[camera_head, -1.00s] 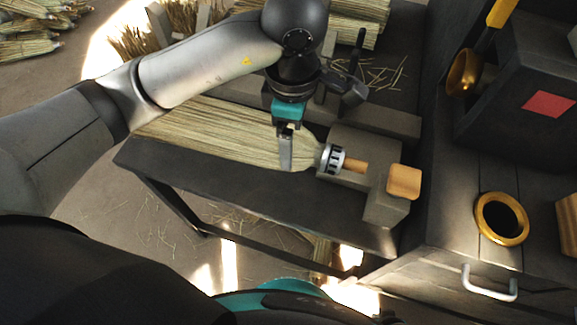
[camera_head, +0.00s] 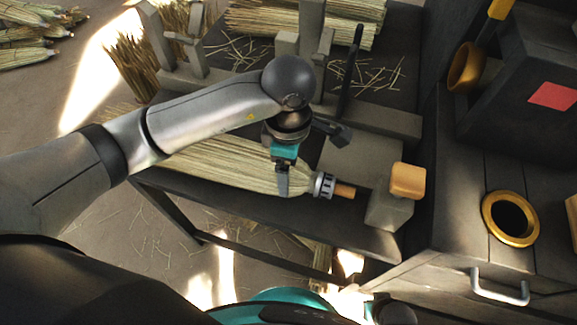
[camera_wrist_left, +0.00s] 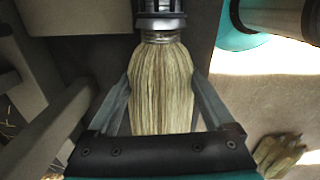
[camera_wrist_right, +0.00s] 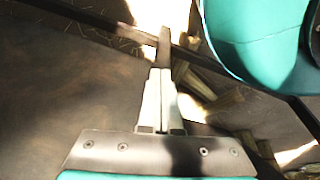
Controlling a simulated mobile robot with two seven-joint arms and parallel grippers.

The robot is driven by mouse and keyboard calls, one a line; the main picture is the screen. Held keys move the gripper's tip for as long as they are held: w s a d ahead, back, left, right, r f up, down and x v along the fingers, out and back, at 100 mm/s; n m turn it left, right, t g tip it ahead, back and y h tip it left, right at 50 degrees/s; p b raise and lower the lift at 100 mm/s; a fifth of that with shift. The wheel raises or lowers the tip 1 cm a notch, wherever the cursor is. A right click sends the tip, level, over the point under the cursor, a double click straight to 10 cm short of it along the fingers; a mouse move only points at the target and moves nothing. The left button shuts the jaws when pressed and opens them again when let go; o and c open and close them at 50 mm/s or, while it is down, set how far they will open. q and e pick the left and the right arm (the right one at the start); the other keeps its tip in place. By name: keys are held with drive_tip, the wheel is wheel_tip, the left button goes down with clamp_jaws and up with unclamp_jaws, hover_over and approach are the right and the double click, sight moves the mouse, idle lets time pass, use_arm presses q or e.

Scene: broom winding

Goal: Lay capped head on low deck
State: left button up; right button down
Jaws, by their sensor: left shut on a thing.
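The capped broom head (camera_head: 235,165) is a long bundle of pale straw. Its neck carries a grey notched cap (camera_head: 324,186) with a short wooden peg (camera_head: 344,191) pointing right. My left gripper (camera_head: 282,190) is shut on the straw just behind the cap. The left wrist view shows its fingers on both sides of the straw (camera_wrist_left: 160,90), with the cap (camera_wrist_left: 160,15) beyond. The low deck (camera_head: 350,228) is the dark front surface under the head; I cannot tell whether they touch. My right gripper (camera_wrist_right: 160,100) has its fingers together, empty, in the right wrist view.
A grey block with a wooden knob (camera_head: 407,181) stands right of the peg. Grey upright posts (camera_head: 287,45) and loose straw are behind. A brass ring (camera_head: 510,218) sits in the right cabinet. The deck's front strip is clear.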

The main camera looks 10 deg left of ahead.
use_arm(q)
drive_tip(key=o, duration=1.5)
drive_tip(key=shift+r, duration=0.6)
wheel_tip(320, 180, up, 11)
drive_tip(key=p, duration=0.3)
drive_tip(key=shift+p, duration=0.35)
use_arm(e)
drive_tip(key=s+d+f, duration=0.2)
drive_tip(key=s+d, duration=0.2)
drive_tip(key=s, duration=0.2)
drive_tip(key=shift+s+d+f, duration=0.15)
drive_tip(key=shift+d+f, duration=0.2)
use_arm(q)
drive_tip(key=shift+f, duration=0.1)
